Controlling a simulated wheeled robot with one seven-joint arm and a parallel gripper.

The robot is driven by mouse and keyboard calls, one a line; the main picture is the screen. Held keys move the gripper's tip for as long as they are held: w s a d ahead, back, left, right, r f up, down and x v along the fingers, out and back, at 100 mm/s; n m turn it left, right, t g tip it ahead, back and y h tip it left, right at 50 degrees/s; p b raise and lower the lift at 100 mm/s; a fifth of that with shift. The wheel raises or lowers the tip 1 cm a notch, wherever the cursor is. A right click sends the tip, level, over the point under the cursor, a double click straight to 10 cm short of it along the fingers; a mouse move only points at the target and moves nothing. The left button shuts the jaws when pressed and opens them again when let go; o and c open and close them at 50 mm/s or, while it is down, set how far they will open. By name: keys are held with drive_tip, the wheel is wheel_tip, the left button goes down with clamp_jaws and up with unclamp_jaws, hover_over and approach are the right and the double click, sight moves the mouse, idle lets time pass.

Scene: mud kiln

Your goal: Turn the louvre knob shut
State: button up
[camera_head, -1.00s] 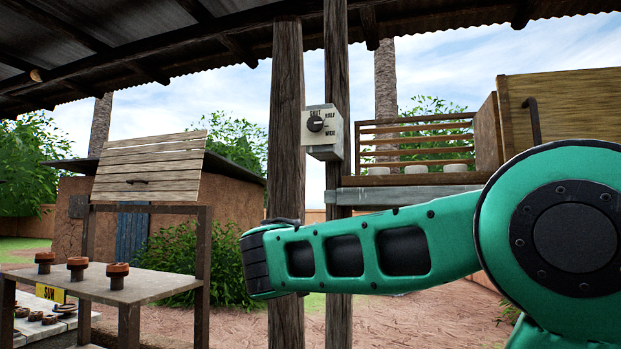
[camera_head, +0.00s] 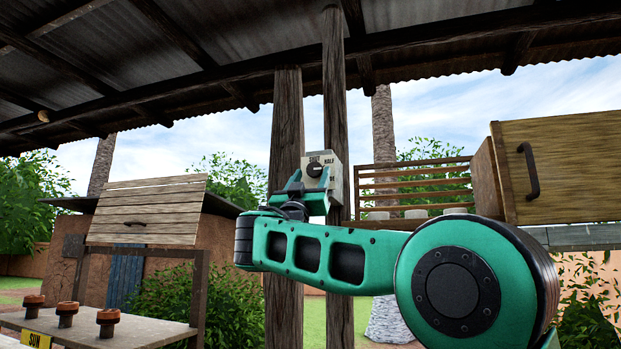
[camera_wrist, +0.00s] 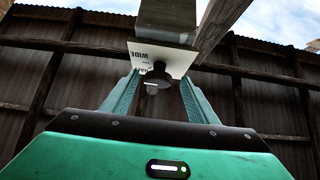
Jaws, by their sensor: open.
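The louvre knob (camera_head: 314,170) is a dark round knob on the front of a pale box (camera_head: 336,181) fixed to a wooden post. The words SHUT and HALF show on the box in the head view; WIDE shows in the wrist view. My gripper (camera_head: 311,184) is just below and in front of the knob, fingers pointing up at it. In the wrist view, the knob (camera_wrist: 157,77) sits between the two open fingertips, with gaps on both sides. I cannot tell which setting the knob points to.
Slatted louvres (camera_head: 412,185) stand behind the post, beside a wooden panel with a dark handle (camera_head: 530,170). A bench (camera_head: 135,330) with brown knobbed pieces is at lower left. Another slatted wooden panel (camera_head: 147,210) stands behind it. The roof runs overhead.

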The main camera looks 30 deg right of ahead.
sight(313, 174)
drive_tip(key=shift+x, duration=1.55)
